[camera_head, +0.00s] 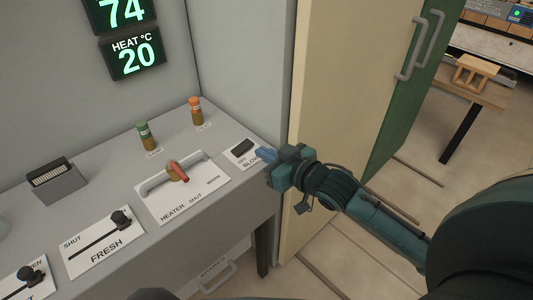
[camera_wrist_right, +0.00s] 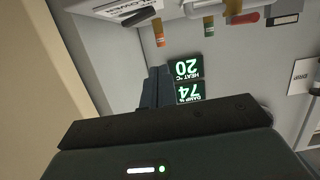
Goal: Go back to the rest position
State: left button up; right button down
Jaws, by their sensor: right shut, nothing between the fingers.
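My right gripper (camera_head: 267,156) is shut and empty at the right end of the control shelf, beside the blower switch (camera_head: 243,148). I cannot tell whether its tip touches the switch plate. In the right wrist view its fingers (camera_wrist_right: 155,88) show dark in front of the lit displays. My right arm (camera_head: 385,222) reaches in from the lower right. My left gripper is out of view.
The grey shelf (camera_head: 95,180) carries the heater lever (camera_head: 179,172), the fresh slider (camera_head: 120,219), and a green-capped (camera_head: 145,135) and an orange-capped bottle (camera_head: 195,112). A cream panel (camera_head: 330,100) and a green door (camera_head: 408,90) stand close to my right arm. Floor shows at right.

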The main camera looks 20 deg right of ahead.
jog(key=s+a+f+g+h, duration=0.1)
jog(key=s+a+f+g, duration=0.1)
jog(key=s+f, duration=0.7)
jog(key=s+a+f+m+g+h, duration=0.1)
jog(key=s+a+f, duration=0.2)
jog(key=s+f, duration=0.7)
jog(key=shift+g, duration=0.4)
